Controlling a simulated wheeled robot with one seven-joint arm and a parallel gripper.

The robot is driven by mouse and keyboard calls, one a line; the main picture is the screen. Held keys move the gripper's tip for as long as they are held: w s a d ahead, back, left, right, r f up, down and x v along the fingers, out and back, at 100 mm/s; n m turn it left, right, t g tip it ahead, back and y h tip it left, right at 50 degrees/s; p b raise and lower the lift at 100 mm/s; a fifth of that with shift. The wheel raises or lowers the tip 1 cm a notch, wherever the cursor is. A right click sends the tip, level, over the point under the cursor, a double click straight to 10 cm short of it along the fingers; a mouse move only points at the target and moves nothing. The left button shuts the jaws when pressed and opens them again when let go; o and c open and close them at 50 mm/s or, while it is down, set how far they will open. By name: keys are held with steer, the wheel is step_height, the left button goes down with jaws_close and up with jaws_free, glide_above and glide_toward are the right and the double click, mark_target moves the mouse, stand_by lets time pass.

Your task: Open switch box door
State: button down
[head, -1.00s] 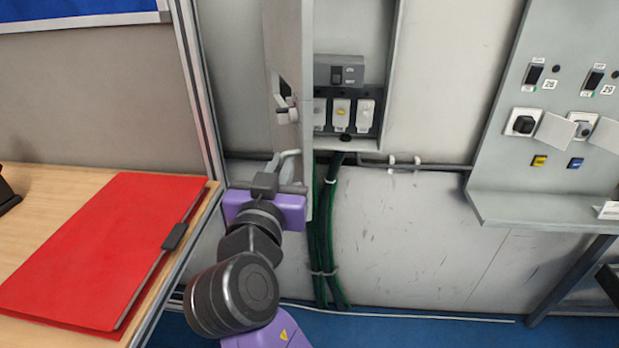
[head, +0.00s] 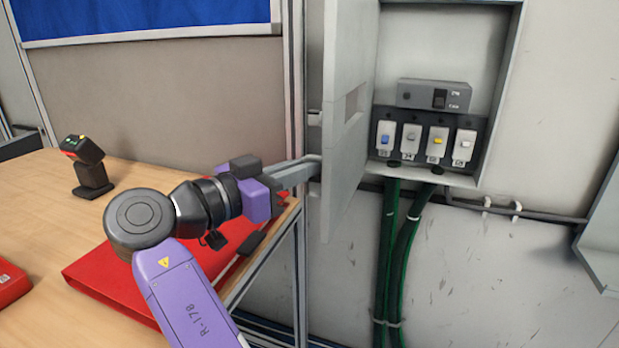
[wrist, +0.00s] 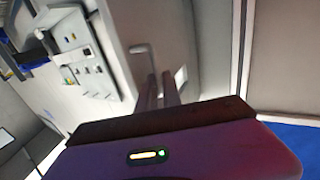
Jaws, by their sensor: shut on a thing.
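The switch box door (head: 346,130) is a grey panel standing swung out to the left of the switch box (head: 505,80), so the box is open. Inside are a grey breaker unit (head: 432,95) and a row of several switches (head: 424,145). My gripper (head: 305,170) is at the outer left side of the door, low down, shut on part of it. The door hides the exact grip. In the wrist view the two fingers (wrist: 160,92) are close together and reach to the door's pale face (wrist: 170,35).
A wooden table (head: 40,200) at left holds a red folder (head: 110,270), a small dark scanner on a stand (head: 88,170) and another red item (head: 10,282). Green cables (head: 400,250) run down below the box. A grey panel (head: 600,240) juts in at right.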

steer(key=shift+w+a+r, duration=0.15)
steer(key=shift+r, duration=0.35)
steer(key=c, duration=1.5)
jaws_free()
steer(key=shift+a, duration=0.1)
steer(key=v, duration=0.7)
steer(key=shift+s+a+f, duration=0.15)
steer(key=shift+s+f, duration=0.05)
steer(key=shift+f, duration=0.15)
